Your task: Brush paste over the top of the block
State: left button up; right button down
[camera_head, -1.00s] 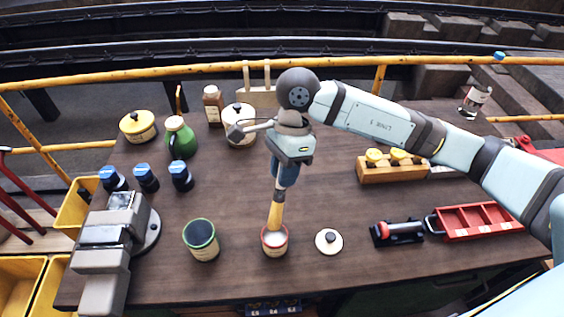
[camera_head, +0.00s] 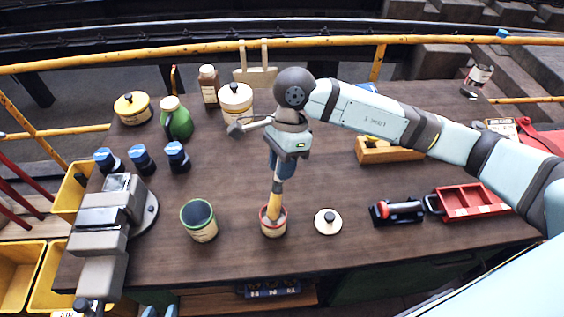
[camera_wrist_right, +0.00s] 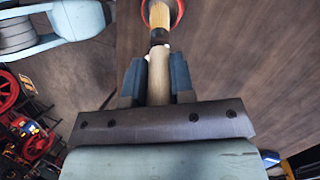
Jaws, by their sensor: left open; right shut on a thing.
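My right gripper (camera_head: 281,165) is shut on the wooden handle of a brush (camera_head: 276,190), which points down. The brush's lower end is inside a small red-rimmed paste pot (camera_head: 273,228); its tip and the paste are hidden. In the right wrist view the handle (camera_wrist_right: 158,75) sits between the fingers (camera_wrist_right: 157,85), and part of the pot's rim (camera_wrist_right: 181,10) shows at the top. A grey vise (camera_head: 98,243) stands at the table's left; a shiny grey block (camera_head: 119,184) seems to sit at its jaws.
A white lid (camera_head: 328,221) lies right of the pot, and an open green tin (camera_head: 199,221) stands left of it. Blue-capped bottles (camera_head: 141,158) stand behind the vise. A red tray (camera_head: 470,203) lies at the right. The table between vise and tin is clear.

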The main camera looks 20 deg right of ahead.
jog(key=shift+f+b, duration=0.65)
dwell(0.7)
jog(key=shift+f+b, duration=0.1)
jog(key=shift+b, duration=0.35)
dwell(1.8)
jog(key=shift+r+p, duration=1.2)
jog(key=shift+r, duration=2.4)
